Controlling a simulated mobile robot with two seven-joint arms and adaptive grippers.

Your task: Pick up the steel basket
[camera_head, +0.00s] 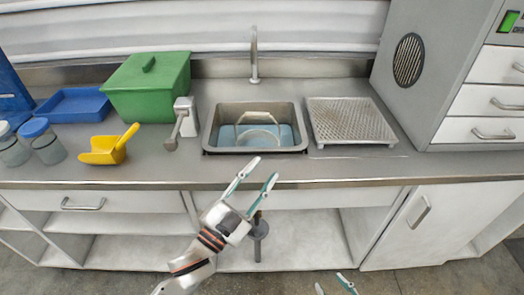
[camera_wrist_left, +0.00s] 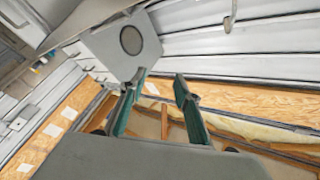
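What looks like the steel basket (camera_head: 257,117) sits in the sink (camera_head: 207,138) in the head view. Its pale arched handle stands above the bluish water, and its lower part is hard to make out. My left gripper (camera_head: 264,170) is open and empty in front of the counter edge, just below the sink in the picture. Its two spread fingers also show in the left wrist view (camera_wrist_left: 160,76), with nothing between them. My right gripper (camera_head: 334,286) shows only its fingertips at the bottom edge, apart and empty.
A faucet (camera_head: 254,60) rises behind the sink. A perforated drain tray (camera_head: 350,122) lies to its right, beside a grey cabinet (camera_head: 400,90). To the left are a grey metal fixture (camera_head: 185,118), a yellow scoop (camera_head: 108,148), a green bin (camera_head: 150,92), a blue tray (camera_head: 75,104) and jars (camera_head: 45,145).

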